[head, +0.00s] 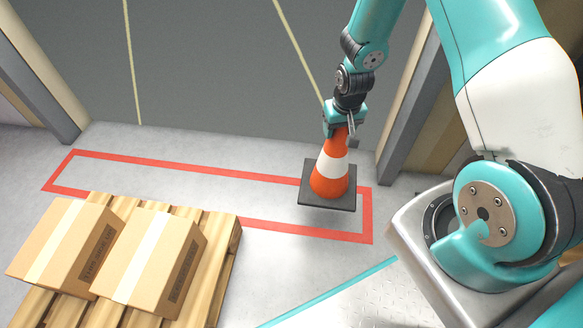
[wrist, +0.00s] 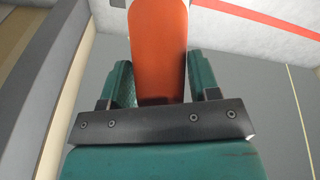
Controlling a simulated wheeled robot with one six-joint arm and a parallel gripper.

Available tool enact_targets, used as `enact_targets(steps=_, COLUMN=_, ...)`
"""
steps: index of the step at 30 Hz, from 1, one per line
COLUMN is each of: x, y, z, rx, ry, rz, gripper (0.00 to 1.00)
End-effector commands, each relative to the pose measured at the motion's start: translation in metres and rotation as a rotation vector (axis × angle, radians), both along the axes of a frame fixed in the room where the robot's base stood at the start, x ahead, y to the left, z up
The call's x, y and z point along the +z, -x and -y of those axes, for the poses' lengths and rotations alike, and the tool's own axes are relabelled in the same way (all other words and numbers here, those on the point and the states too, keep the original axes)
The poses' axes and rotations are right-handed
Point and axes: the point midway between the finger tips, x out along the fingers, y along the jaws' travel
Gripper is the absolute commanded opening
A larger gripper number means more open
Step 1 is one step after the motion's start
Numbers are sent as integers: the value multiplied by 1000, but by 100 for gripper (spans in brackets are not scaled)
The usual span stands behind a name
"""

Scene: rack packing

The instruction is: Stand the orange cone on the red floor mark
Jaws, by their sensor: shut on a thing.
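The orange cone (head: 328,178) has a white band and a black square base, and it is upright. My gripper (head: 341,128) is shut on its top from above. In the wrist view the orange top of the cone (wrist: 160,50) is between the two teal fingers of my gripper (wrist: 160,85). The red floor mark (head: 200,170) is a long rectangular outline on the grey floor. The cone's base appears over the right end of the outline and covers part of its far line. I cannot tell surely whether the base touches the floor.
A wooden pallet (head: 228,262) with two cardboard boxes (head: 65,245) (head: 155,262) overlaps the near left side of the outline. A grey post (head: 408,95) stands close to the right of the cone. The floor inside the middle of the outline is clear.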

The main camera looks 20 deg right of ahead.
Motion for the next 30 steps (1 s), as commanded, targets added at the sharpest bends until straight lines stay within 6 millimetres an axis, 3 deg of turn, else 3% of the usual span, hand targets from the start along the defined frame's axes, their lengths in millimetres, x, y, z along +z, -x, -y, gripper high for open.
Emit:
enact_targets(steps=5, x=-28, y=0, z=0, rx=1, ry=0, rz=-1, gripper=0)
enact_targets(steps=18, x=-137, y=0, z=0, rx=1, ry=0, rz=-1, gripper=0)
enact_targets(steps=30, x=-172, y=0, z=0, rx=1, ry=0, rz=0, gripper=0)
